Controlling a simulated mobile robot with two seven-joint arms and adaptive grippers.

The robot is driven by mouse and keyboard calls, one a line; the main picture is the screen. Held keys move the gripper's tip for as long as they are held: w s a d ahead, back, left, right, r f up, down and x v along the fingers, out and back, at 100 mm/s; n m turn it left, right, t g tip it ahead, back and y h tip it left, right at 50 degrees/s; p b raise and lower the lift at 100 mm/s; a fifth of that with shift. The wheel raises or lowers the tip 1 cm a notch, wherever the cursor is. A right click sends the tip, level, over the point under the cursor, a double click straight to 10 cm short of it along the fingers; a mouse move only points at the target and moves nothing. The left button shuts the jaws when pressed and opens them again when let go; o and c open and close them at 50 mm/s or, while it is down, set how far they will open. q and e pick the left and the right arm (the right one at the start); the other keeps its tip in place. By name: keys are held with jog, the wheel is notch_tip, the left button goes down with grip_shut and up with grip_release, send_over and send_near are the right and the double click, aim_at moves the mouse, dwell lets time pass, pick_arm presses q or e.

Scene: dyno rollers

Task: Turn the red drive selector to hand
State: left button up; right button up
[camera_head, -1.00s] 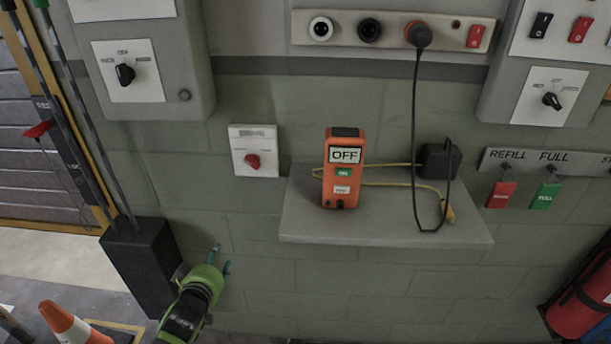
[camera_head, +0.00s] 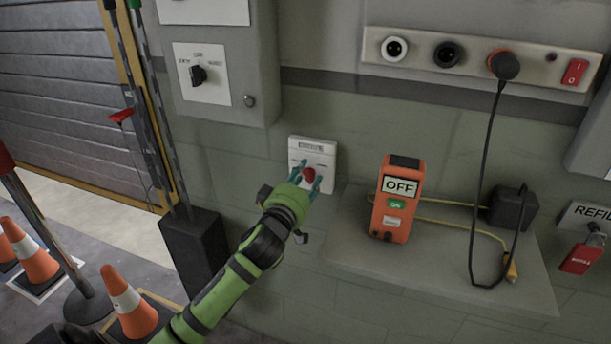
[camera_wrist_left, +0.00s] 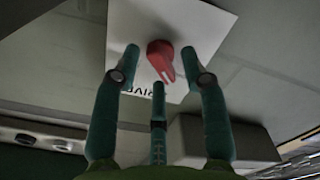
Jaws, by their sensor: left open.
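The red drive selector (camera_head: 308,175) is a small red knob on a white wall plate (camera_head: 322,154). In the left wrist view the red knob (camera_wrist_left: 161,58) sits ahead of the fingertips, on the white plate (camera_wrist_left: 205,22), with part of the word "DRIVE" visible. My left gripper (camera_head: 306,178) is at the plate, its teal fingers spread to either side of the knob. In the left wrist view the open left gripper (camera_wrist_left: 160,65) has the knob between its fingertips; I cannot tell whether they touch it. My right gripper is not in view.
An orange tester (camera_head: 398,200) reading "OFF" stands on a grey shelf (camera_head: 350,262) to the right, with cables. A grey cabinet (camera_head: 255,60) with a black selector (camera_head: 197,75) hangs above left. A black box (camera_head: 193,250) and cones (camera_head: 128,300) stand below left.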

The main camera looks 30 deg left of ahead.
pick_arm(q)
jog(key=shift+w, duration=0.1)
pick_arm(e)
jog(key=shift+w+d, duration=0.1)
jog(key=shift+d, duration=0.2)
pick_arm(q)
grip_shut()
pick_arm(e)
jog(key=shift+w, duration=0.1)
